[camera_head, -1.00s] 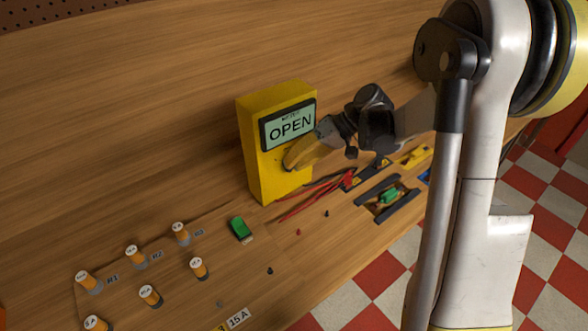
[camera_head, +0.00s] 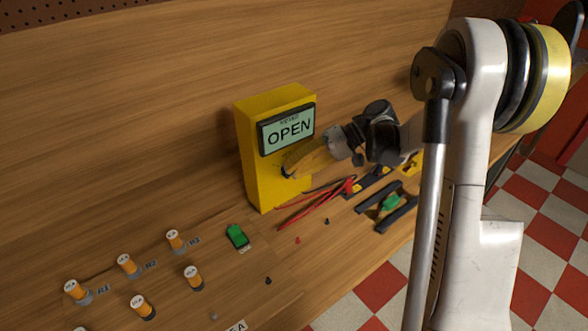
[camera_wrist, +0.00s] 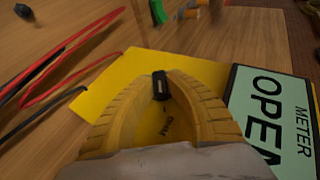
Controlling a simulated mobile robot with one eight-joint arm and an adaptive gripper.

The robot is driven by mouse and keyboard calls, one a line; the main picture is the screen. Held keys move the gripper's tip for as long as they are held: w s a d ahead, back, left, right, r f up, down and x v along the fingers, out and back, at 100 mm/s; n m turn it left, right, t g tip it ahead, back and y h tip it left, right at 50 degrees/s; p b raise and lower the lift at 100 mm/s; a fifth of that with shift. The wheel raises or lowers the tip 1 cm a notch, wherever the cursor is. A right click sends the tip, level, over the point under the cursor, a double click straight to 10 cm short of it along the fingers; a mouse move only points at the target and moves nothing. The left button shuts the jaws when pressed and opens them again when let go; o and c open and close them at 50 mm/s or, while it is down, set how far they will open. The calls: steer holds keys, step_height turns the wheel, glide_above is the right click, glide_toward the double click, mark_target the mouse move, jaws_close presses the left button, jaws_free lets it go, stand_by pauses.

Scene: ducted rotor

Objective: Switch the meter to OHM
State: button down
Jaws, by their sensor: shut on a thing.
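The yellow meter box (camera_head: 262,180) stands upright on the wooden bench, and its screen (camera_head: 288,129) reads OPEN. My gripper (camera_head: 290,170) is at the front face of the meter, below the screen. In the wrist view, the yellow fingers of my gripper (camera_wrist: 161,92) are closed around a small black knob (camera_wrist: 160,84) on the yellow face. An OHM label (camera_wrist: 168,127) shows between the fingers. The knob is hidden by the fingers in the head view, and its exact setting is hard to tell. The screen in the wrist view (camera_wrist: 270,115) reads METER OPEN.
Red and black leads (camera_head: 318,200) lie at the meter's right. A green switch (camera_head: 237,236) and several orange posts (camera_head: 127,264) stand on the board at front left. Bench behind the meter is clear.

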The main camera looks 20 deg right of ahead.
steer(key=c, duration=1.3)
jaws_free()
steer(key=shift+c, duration=0.2)
steer(key=v, duration=1.2)
